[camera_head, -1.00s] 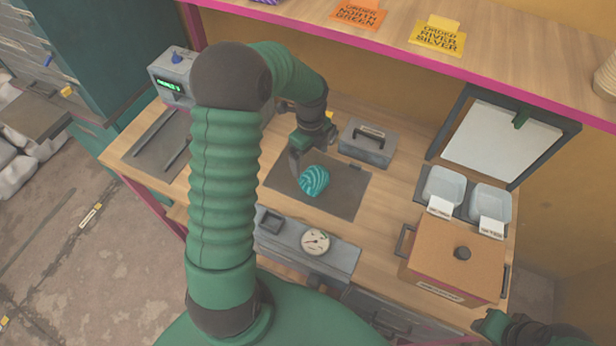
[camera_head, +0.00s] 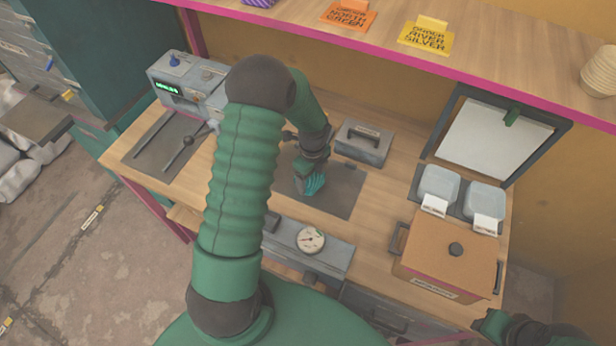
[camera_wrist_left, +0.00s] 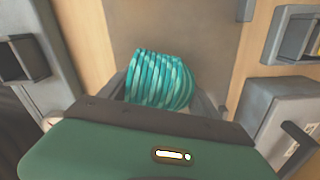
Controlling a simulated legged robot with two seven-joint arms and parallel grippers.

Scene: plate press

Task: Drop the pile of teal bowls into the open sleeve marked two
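The pile of teal bowls (camera_head: 314,185) sits on a dark grey mat (camera_head: 340,197). In the left wrist view the pile (camera_wrist_left: 160,80) looks like several nested, ribbed bowls lying on their side. My left gripper (camera_head: 306,184) is down at the pile and partly covers it in the head view. In the left wrist view its fingers (camera_wrist_left: 165,98) are on both sides of the pile; whether they press on it is unclear.
A grey toolbox-like case (camera_head: 364,143) stands just behind the mat. A unit with a round gauge (camera_head: 310,240) is in front of it. A brown lidded box (camera_head: 450,262) stands front right. A grey machine with a green display (camera_head: 168,87) is at the left.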

